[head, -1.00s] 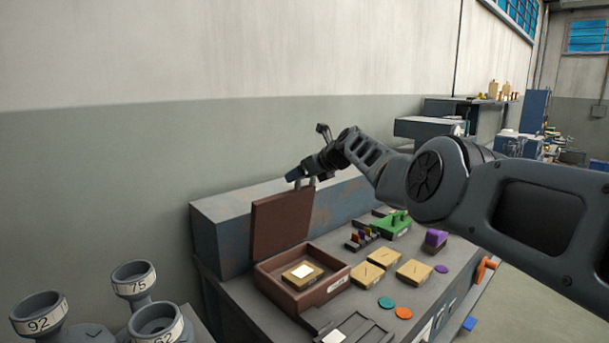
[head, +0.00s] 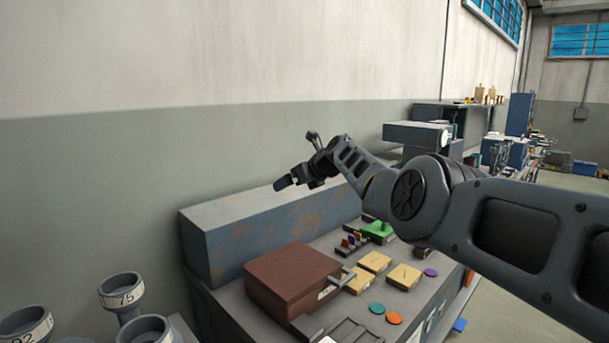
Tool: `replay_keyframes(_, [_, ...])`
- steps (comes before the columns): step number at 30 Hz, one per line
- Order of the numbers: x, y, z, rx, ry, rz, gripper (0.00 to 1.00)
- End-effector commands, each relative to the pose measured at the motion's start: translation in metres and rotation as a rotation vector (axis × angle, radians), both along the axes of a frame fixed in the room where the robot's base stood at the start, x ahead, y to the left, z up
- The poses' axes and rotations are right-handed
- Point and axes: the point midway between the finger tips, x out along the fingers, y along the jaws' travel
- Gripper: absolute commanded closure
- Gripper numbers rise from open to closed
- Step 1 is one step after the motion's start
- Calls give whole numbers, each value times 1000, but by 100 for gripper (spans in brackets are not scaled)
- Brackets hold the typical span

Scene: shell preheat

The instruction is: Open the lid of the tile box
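The tile box (head: 292,285) is reddish-brown and sits on the near part of the grey bench. Its lid (head: 292,270) is down flat, covering the inside, so whatever is inside is hidden. A small grey bar-like piece (head: 340,280) sticks out at the box's right side; it looks like a handle. My gripper (head: 281,184) is in the air above the bench's raised back block, pointing left, well above and apart from the lid. It is seen from the side, and I cannot tell if its fingers are apart.
Several tan tiles (head: 374,262) lie right of the box, with teal (head: 376,308), orange (head: 393,318) and purple (head: 430,272) discs. A raised blue-grey block (head: 250,240) runs behind the box. Numbered cups (head: 122,291) stand at the lower left. A green item (head: 379,230) sits further back.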

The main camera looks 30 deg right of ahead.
Motion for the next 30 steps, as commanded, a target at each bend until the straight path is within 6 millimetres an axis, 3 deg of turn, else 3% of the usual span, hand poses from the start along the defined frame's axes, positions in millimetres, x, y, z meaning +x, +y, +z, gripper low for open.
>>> replay_keyframes(30, [-60,-19,36,-2,5,-1,0])
